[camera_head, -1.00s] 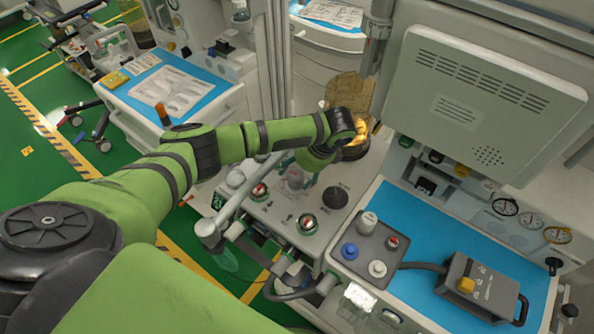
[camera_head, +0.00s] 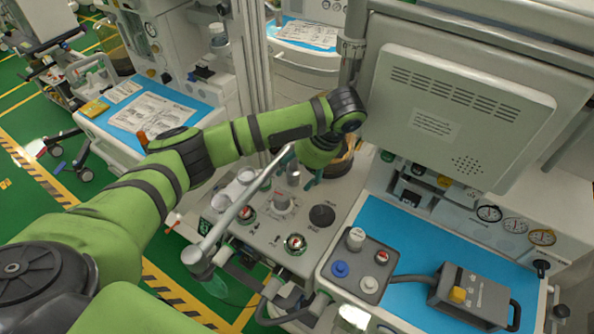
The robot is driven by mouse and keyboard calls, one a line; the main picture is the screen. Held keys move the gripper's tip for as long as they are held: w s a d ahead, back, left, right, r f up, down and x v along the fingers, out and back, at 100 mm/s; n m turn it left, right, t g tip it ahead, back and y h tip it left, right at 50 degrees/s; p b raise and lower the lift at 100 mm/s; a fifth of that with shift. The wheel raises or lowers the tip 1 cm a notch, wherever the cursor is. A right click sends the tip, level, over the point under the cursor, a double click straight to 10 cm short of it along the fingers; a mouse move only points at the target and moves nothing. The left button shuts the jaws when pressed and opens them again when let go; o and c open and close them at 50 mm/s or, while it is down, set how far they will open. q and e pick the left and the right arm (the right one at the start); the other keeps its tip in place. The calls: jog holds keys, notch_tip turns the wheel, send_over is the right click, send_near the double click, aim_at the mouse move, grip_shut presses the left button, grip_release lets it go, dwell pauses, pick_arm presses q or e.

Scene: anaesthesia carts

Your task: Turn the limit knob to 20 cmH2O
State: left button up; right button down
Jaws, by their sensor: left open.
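A light grey panel (camera_head: 262,238) in the middle carries several knobs. They include a black round knob (camera_head: 322,215), a green-ringed knob with a red mark (camera_head: 295,243) and a similar knob (camera_head: 247,214) further left. I cannot read the labels, so I cannot tell which is the limit knob. My left arm reaches in from the left and bends down at the wrist. My left gripper (camera_head: 302,178) is small, partly hidden by its own wrist, and open. It points down above the back of the panel, behind the black knob. My right gripper is not in view.
A grey metal tube (camera_head: 245,203) slants over the panel's left side. A large grey monitor back (camera_head: 455,100) stands at the right. A small block with several knobs (camera_head: 357,265) and a grey device (camera_head: 470,296) lie on the blue mat (camera_head: 410,245).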

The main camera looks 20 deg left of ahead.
pick_arm(q)
jog(key=b, duration=0.3)
send_near(281, 194)
jog(key=f, duration=0.2)
jog(key=p+x, duration=0.1)
jog(key=x, duration=0.2)
jog(key=p+x, duration=0.1)
jog(key=x, duration=0.3)
jog(key=shift+s+a, duration=0.1)
jog(key=shift+a, duration=0.3)
jog(key=shift+r, duration=0.15)
jog(key=c, duration=1.1)
